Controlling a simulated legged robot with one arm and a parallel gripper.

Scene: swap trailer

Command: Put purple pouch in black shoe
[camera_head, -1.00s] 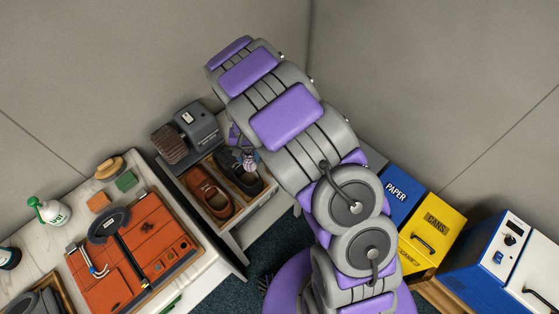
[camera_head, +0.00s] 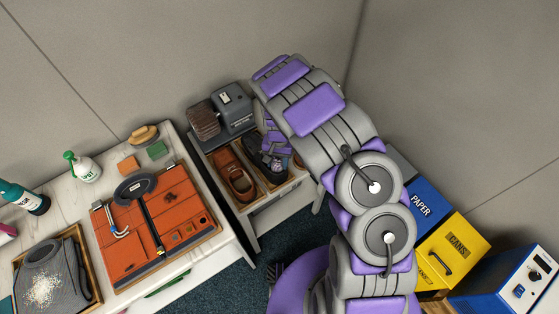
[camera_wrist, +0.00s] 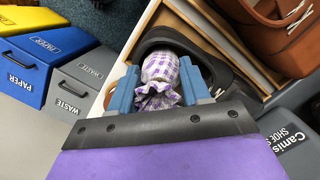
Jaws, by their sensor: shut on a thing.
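The purple-and-white checked pouch (camera_wrist: 160,68) sits between the two blue-grey fingers of my gripper (camera_wrist: 157,82) in the wrist view. My gripper is shut on it. The black shoe (camera_wrist: 208,45) is right behind the pouch, and the pouch overlaps its opening in that view. I cannot tell whether the pouch touches the inside of the shoe. In the head view, my gripper (camera_head: 273,152) is over the black shoe (camera_head: 255,142) and hides part of it. The pouch (camera_head: 277,164) shows as a small pale patch there.
A brown shoe (camera_head: 240,182) lies left of the black one in the same wooden tray. A grey shoe machine (camera_head: 229,110) stands behind. A blue paper bin (camera_head: 423,205) and yellow cans bin (camera_head: 452,250) are at right. A cluttered white table (camera_head: 185,155) is at left.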

